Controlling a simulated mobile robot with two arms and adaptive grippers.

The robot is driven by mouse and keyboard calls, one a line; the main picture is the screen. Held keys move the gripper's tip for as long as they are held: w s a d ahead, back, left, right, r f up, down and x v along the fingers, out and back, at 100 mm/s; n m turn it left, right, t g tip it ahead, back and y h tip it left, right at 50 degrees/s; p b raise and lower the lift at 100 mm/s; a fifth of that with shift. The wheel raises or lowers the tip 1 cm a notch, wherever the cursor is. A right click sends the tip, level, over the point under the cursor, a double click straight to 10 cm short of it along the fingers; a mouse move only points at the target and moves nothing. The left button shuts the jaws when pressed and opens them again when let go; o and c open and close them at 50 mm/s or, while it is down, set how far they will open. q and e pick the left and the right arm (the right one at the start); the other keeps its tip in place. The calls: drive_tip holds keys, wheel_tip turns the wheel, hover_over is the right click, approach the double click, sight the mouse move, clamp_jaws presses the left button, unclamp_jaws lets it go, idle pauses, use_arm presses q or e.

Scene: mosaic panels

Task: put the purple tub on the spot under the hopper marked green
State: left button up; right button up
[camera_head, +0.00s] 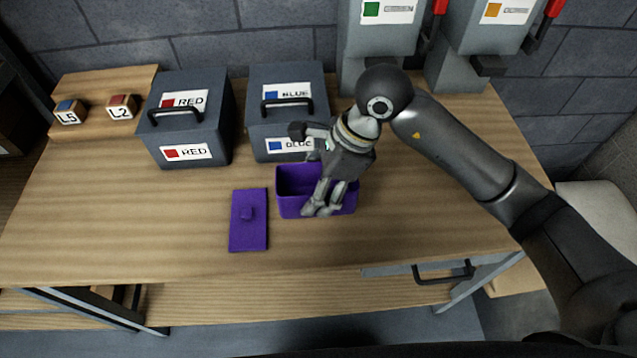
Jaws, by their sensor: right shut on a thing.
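The purple tub (295,181) stands open on the wooden table, with part of its inside and right side hidden by my right gripper. My right gripper (319,209) reaches down over the tub and is shut on its front wall. The green-marked hopper (381,38) stands at the back of the table, a grey housing with a green square on its label and a red lever at its right. The spot under it is largely hidden by my right arm. My left gripper is not in view.
A purple lid (249,221) lies left of the tub. Grey boxes labelled RED (191,119) and BLUE (287,111) stand behind. An orange-marked hopper (492,38) is at the back right. Blocks L5 (69,112) and L2 (121,107) sit far left. The table's front left is clear.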

drive_tip(key=w+f+p, duration=0.1)
drive_tip(key=w+f, duration=0.1)
drive_tip(key=f, duration=0.1)
drive_tip(key=w+d+f, duration=0.1)
drive_tip(key=w+f, duration=0.2)
drive_tip(key=shift+w+d+p, duration=0.2)
drive_tip(key=shift+p, duration=0.2)
wheel_tip(320, 180, down, 3)
drive_tip(key=shift+p, duration=0.9)
drive_tip(key=shift+f, duration=0.15)
drive_tip(key=shift+f, duration=0.1)
drive_tip(key=o, duration=1)
